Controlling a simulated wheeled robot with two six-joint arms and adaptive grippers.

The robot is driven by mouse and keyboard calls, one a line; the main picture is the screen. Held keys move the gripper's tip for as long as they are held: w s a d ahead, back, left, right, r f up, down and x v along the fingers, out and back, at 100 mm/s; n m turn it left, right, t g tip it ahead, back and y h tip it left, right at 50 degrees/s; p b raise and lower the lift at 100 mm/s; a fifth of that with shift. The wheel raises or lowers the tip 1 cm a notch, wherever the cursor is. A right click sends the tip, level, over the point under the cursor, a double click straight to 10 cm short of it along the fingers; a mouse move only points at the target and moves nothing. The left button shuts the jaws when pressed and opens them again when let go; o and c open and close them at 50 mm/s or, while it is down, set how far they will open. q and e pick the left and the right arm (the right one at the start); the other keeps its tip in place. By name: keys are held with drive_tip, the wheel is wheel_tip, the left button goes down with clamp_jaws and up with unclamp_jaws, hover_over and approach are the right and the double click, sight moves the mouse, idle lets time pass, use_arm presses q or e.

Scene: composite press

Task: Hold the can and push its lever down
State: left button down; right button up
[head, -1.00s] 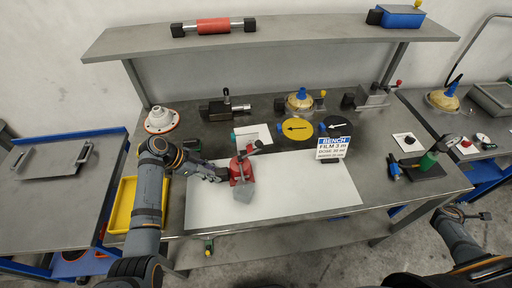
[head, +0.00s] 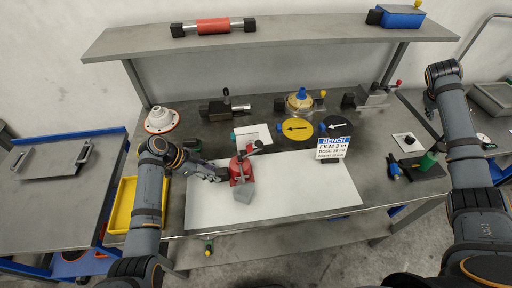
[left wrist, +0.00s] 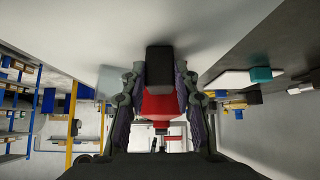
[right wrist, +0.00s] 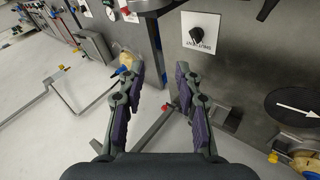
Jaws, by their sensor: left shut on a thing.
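A sign (head: 333,149) stands at the sheet's back right. A knob panel (right wrist: 199,33) shows in the right wrist view. A yellow tray (head: 124,205) is at left. A shelf (head: 270,38) overhangs the back.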

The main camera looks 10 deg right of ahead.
drive_tip(key=w+a+f+n+y, duration=0.1)
drive_tip(key=w+a+n+y, duration=0.1)
drive_tip(key=a, duration=0.7)
drive_tip(key=w+a+f+n+t+y, duration=0.1)
drive_tip(key=w+a+n+y, duration=0.1)
drive_tip(key=a, duration=0.8)
drive_tip(key=w+a+f+n+t+y, duration=0.1)
drive_tip(key=a+y, duration=0.4)
drive_tip(key=a, duration=0.5)
drive_tip(key=shift+w+a+f+n+y, duration=0.1)
drive_tip(key=shift+w+f+n+y, duration=0.15)
drive_tip(key=shift+n, duration=0.45)
drive_tip(key=shift+w+a+f+n+y, duration=0.1)
drive_tip(key=shift+w+f+n+y, duration=0.1)
drive_tip(key=shift+n, duration=0.5)
drive_tip(key=s+a+n+y, duration=0.2)
drive_tip(key=a+n+y, duration=0.3)
drive_tip(key=a, duration=0.9)
drive_tip(key=n+g+y, duration=0.2)
drive_tip(key=n+y, duration=0.2)
approach(261, 142)
drive_tip(key=a+f, duration=0.1)
drive_tip(key=a, duration=0.1)
drive_tip(key=shift+h, duration=0.25)
drive_tip(key=shift+x, duration=3.6)
drive_tip(key=shift+w, duration=0.15)
